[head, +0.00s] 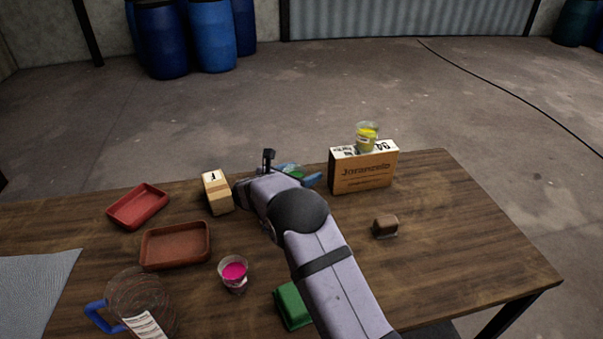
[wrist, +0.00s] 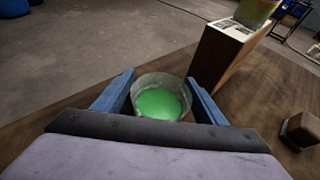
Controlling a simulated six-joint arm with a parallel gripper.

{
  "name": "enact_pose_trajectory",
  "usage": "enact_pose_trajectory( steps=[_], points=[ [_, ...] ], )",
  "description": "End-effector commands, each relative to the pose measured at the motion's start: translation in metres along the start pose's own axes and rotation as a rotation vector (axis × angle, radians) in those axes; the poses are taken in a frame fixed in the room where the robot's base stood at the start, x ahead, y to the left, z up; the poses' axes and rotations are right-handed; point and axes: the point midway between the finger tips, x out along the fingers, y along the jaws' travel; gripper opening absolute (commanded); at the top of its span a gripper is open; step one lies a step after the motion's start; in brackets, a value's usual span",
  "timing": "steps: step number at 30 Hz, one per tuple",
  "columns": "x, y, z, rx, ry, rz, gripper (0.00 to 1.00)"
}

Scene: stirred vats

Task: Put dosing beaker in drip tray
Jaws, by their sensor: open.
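A clear beaker with green contents (wrist: 158,102) stands between the two blue fingers of my gripper (wrist: 160,78) in the wrist view. The fingers are open, one on each side of it. In the head view my arm hides most of this green beaker (head: 296,173). A second beaker with pink contents (head: 233,272) stands on the table at lower left of my arm. A third with yellow contents (head: 367,138) stands on a cardboard box. Two shallow trays lie at left, a red one (head: 139,205) and a brownish-red one (head: 145,260). I cannot tell which is the drip tray.
The cardboard box (head: 362,175) stands right of my gripper. A small carton (head: 216,193) stands left of it. A large jug (head: 150,300), a grey mat (head: 35,290), a green object (head: 291,306) and a brown block (head: 385,227) also lie around. The table's right side is mostly free.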

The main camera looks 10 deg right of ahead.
Motion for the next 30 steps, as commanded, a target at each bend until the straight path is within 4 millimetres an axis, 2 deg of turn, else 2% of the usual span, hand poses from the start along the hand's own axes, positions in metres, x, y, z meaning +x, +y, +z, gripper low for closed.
enact_pose_trajectory(
  steps=[5, 18, 24, 30],
  points=[
    [-0.020, 0.001, 0.001, 0.000, -0.001, 0.003, 0.65],
    [-0.097, 0.001, 0.001, 0.001, 0.000, 0.003, 0.65],
    [-0.116, 0.001, 0.001, 0.000, 0.000, 0.002, 0.65],
    [-0.121, 0.000, 0.001, 0.000, 0.000, -0.001, 0.65]
  ],
)
